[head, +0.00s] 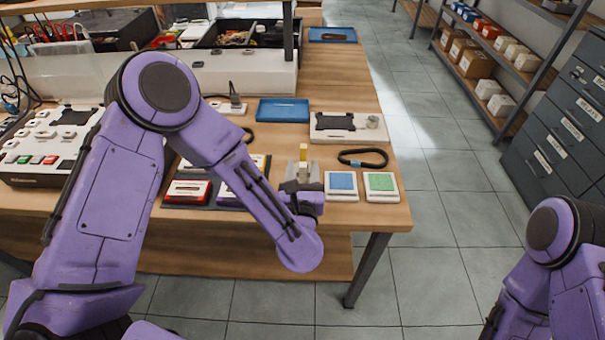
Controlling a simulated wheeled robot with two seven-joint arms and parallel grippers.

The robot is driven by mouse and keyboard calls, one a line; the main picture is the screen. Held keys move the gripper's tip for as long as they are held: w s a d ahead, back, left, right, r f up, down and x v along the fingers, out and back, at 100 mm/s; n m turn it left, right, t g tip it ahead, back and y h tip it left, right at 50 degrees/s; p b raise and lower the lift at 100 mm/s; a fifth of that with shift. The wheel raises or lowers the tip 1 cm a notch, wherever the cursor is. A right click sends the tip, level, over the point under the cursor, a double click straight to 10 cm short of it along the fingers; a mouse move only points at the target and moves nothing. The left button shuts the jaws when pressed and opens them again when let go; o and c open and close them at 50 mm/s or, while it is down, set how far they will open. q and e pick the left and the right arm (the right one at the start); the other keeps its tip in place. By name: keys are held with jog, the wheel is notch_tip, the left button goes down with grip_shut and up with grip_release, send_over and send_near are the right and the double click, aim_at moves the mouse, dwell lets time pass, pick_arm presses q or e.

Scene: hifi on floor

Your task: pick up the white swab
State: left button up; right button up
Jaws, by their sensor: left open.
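My left arm reaches over the wooden workbench (340,88) from the left. My left gripper (302,172) is open, low over the front of the bench, just left of the two pads. A small yellowish upright piece with a pale part below it (303,152) shows at the fingertips. I cannot tell whether it stands between or beyond them. I cannot clearly make out a white swab; it may be hidden by the gripper or too small to tell. My right arm shows at the lower right, away from the bench, with its gripper out of view.
A blue-topped pad (341,183) and a green-topped pad (381,183) lie right of the gripper. A black band (363,157), white board (349,128) and blue tray (283,110) lie behind. A red case (187,191) is left. The floor right of the bench is clear.

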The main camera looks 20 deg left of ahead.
pick_arm(q)
grip_shut()
jog(key=shift+r, duration=0.1)
